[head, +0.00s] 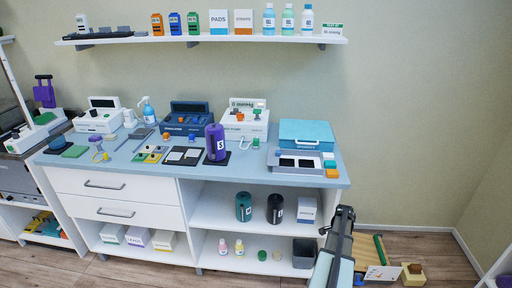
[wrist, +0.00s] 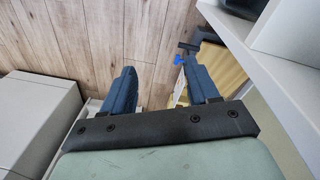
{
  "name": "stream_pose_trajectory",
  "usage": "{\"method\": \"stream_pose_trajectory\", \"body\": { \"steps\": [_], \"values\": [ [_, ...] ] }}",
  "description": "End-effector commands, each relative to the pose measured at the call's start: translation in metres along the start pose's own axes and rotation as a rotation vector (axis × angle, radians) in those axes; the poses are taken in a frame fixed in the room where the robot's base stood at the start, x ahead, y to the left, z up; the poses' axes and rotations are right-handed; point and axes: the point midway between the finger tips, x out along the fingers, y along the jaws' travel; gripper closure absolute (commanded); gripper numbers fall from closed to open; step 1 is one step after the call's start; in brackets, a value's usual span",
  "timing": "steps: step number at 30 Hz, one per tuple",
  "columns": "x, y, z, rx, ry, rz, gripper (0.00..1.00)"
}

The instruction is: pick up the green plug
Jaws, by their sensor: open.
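My gripper (head: 344,216) is low at the right, in front of the counter's right end and far from the green piece. In the wrist view my gripper (wrist: 160,64) is open, with its two blue fingers apart and nothing between them but a view of the floor. The green piece does not show there.
A purple bottle (head: 216,142) stands in front of the white device. A blue-lidded box (head: 306,133) and a grey tray (head: 293,169) are to its right. A dark blue device (head: 187,121) is to its left. A wall shelf (head: 200,39) hangs above. Wooden floor (wrist: 100,35) lies below my gripper.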

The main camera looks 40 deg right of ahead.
Motion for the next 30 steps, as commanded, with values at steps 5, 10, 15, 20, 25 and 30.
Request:
{"method": "stream_pose_trajectory", "body": {
  "steps": [5,10,15,20,25,30],
  "values": [
    [-0.052,-0.002,-0.101,0.201,0.07,-0.081,0.4],
    [-0.116,-0.024,-0.159,0.309,0.145,-0.186,0.4],
    [-0.187,-0.057,-0.195,0.374,0.211,-0.301,0.4],
    [-0.257,-0.095,-0.214,0.418,0.251,-0.404,0.4],
    [-0.34,-0.153,-0.208,0.454,0.247,-0.5,0.4],
    [-0.421,-0.234,-0.152,0.471,0.161,-0.536,0.4]
  ]
}}
